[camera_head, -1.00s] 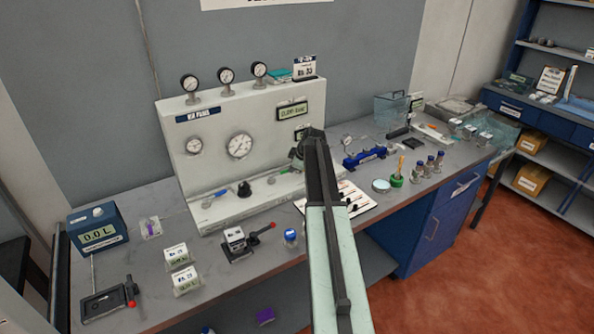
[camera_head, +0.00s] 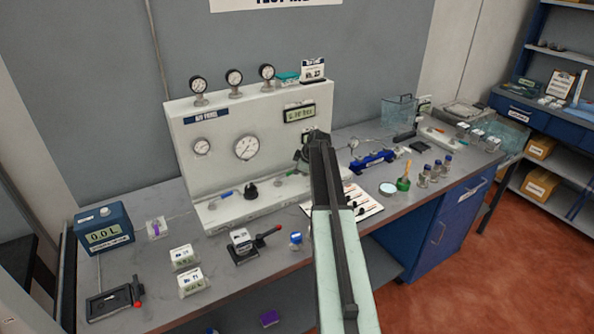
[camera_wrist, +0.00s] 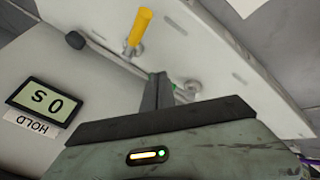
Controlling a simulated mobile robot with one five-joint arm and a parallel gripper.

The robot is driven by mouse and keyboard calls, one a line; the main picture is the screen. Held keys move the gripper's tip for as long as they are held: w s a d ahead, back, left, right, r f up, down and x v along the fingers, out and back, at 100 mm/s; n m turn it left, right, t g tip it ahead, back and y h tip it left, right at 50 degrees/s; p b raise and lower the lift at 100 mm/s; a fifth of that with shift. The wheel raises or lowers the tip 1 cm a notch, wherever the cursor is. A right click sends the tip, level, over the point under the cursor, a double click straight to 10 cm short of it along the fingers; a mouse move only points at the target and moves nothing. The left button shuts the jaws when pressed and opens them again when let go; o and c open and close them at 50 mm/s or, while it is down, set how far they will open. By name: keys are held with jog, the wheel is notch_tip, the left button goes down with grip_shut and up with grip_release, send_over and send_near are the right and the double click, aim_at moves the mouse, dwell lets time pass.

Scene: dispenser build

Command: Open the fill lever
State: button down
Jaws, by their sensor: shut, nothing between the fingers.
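The white panel (camera_head: 215,150) stands on the bench with gauges and displays. A yellow-handled lever (camera_wrist: 139,30) shows in the wrist view, tilted out from the white surface; my arm hides that area in the head view. No readable label tells which is the fill lever. My gripper (camera_wrist: 158,90) is shut and empty, apart from the yellow handle in the picture. Its fingers partly cover a small fitting with green (camera_wrist: 176,88). My gripper's tip is near the panel's right side (camera_head: 308,152).
A display reading 0 S above a HOLD label (camera_wrist: 42,101) appears upside down in the wrist view. A red-handled device (camera_head: 245,245), small labelled boxes (camera_head: 184,257) and a blue unit (camera_head: 103,230) stand on the bench front and left. A clipboard (camera_head: 362,200) lies right of my arm.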

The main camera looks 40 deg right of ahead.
jog(key=s, duration=0.2)
jog(key=shift+s+a+r+p, duration=0.25)
jog(key=shift+s+r+p, duration=0.05)
jog(key=shift+s, duration=0.05)
jog(key=s+d+r+p, duration=0.3)
jog(key=s+r+p, duration=0.2)
jog(key=r+p, duration=0.3)
jog(key=shift+s+r, duration=0.15)
jog(key=shift+r, duration=0.05)
